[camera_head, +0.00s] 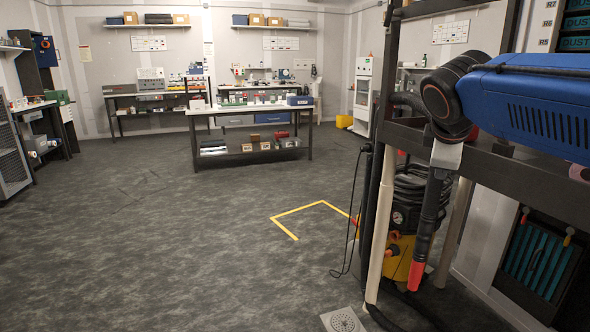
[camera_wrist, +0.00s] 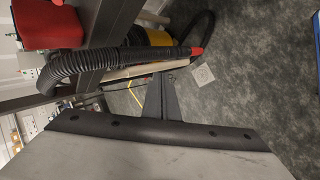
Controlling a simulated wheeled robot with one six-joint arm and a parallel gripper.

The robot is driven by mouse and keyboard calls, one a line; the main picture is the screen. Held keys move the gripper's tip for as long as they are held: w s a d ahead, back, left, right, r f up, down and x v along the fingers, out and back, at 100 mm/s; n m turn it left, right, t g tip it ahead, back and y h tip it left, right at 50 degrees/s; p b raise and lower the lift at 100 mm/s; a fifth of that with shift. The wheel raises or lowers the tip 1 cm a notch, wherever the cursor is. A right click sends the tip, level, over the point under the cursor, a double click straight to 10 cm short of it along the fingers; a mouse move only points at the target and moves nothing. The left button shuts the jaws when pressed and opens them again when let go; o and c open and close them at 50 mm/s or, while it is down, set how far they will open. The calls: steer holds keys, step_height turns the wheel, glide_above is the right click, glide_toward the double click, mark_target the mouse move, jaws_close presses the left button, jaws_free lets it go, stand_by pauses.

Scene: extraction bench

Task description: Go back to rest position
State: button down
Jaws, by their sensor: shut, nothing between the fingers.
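My gripper (camera_wrist: 168,78) shows in the wrist view as a dark, narrow pair of fingers, closed together with nothing between them. It points out over the grey floor and looks clear of the things around it.
A black hose (camera_head: 428,225) with a red end hangs by the dark rack (camera_head: 480,160); the hose (camera_wrist: 100,62) is near my gripper in the wrist view. A yellow machine (camera_head: 400,262) stands below. A red object (camera_wrist: 45,22) is upper left. The floor (camera_head: 170,240) is open at left.

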steer(key=s+a+f+m+g+y, duration=0.1)
steer(key=s+a+f+m+y, duration=0.1)
steer(key=s+f+m, duration=0.4)
steer(key=s+a+f+m+g+y, duration=0.1)
steer(key=s+f+m, duration=0.5)
steer(key=s+f, duration=1.1)
step_height(320, 180, down, 3)
steer(key=shift+a+r+g+y, duration=0.15)
steer(key=shift+a+g+y, duration=0.25)
steer(key=shift+y, duration=0.2)
